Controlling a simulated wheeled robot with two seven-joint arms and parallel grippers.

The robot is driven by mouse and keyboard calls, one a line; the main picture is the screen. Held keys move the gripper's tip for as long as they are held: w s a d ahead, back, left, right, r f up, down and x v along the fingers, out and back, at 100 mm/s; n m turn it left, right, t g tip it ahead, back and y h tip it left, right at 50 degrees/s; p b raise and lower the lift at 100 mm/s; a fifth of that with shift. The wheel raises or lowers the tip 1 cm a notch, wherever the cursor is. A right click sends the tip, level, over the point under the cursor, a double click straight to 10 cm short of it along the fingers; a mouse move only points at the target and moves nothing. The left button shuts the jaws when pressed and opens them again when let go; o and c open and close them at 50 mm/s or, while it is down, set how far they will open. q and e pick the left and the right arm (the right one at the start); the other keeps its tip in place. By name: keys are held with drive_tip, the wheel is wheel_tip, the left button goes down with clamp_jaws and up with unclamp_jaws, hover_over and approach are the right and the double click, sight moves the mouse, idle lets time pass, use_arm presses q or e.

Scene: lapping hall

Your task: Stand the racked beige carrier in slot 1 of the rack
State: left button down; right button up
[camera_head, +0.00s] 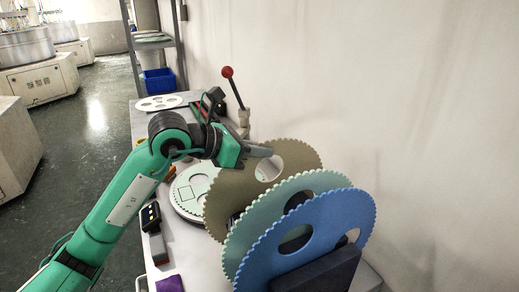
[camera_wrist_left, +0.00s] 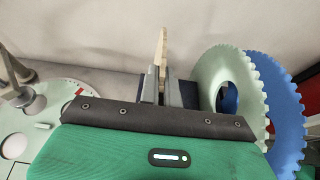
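My right gripper is not in view.
A round pale plate (camera_head: 187,190) lies on the bench left of the carriers. A red-knobbed lever (camera_head: 233,88) stands behind, near a flat white disc (camera_head: 160,102). A handheld device (camera_head: 151,217) and a purple item (camera_head: 170,284) lie at the left edge. The wall is close on the right.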

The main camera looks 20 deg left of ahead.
use_arm(q)
drive_tip(key=shift+f, duration=0.15)
drive_tip(key=c, duration=1.5)
unclamp_jaws()
drive_tip(key=shift+c, duration=0.2)
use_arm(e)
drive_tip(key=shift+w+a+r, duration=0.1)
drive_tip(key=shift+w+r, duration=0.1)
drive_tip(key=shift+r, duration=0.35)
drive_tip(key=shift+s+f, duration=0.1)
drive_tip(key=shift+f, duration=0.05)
